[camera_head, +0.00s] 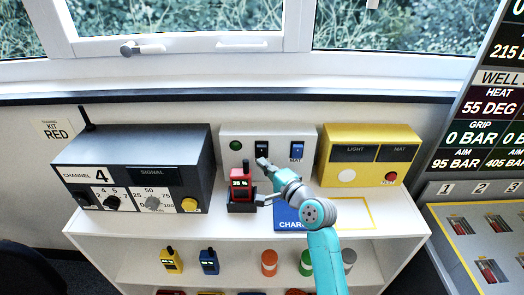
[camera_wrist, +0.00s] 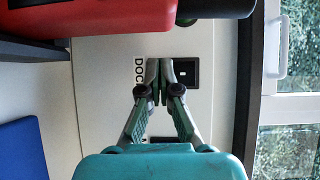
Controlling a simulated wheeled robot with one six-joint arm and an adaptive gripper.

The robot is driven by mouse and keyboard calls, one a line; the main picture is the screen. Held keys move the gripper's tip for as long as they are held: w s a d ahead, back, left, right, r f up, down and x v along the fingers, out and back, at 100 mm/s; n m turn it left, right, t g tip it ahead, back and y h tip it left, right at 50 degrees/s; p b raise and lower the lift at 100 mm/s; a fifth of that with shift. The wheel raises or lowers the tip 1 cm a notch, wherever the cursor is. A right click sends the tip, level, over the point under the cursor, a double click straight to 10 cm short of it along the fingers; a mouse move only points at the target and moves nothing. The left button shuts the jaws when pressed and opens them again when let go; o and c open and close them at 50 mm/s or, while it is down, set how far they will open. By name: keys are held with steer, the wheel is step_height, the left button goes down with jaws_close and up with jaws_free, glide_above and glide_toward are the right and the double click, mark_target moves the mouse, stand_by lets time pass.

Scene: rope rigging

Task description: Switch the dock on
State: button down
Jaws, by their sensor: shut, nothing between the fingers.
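The white panel box (camera_head: 225,165) stands at the back of the white counter. It carries a black dock switch (camera_head: 261,147), a second, blue switch labelled MAT (camera_head: 297,149) and a dark green lamp (camera_head: 236,145). My gripper (camera_head: 262,162) is shut and empty, its tips just below the dock switch. In the wrist view my gripper (camera_wrist: 160,66) shows its tips together between the DOCK lettering and the black dock switch (camera_wrist: 187,73). Whether the tips touch the panel I cannot tell. A red handset (camera_head: 241,186) reading 36 % stands in a black cradle (camera_head: 241,206), left of my gripper.
A dark grey radio unit (camera_head: 135,155) stands left of the panel box, and a yellow box (camera_head: 335,176) with LIGHT and MAT controls stands right. A blue charge mat (camera_head: 287,216) lies under my arm. Handsets and coloured cylinders stand on the shelf below.

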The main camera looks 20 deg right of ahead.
steer(key=shift+s+a+f, duration=0.3)
steer(key=shift+s+f, duration=0.1)
steer(key=shift+s, duration=0.35)
steer(key=shift+s+a+f, duration=0.25)
steer(key=shift+s+f, duration=0.15)
steer(key=shift+s, duration=0.3)
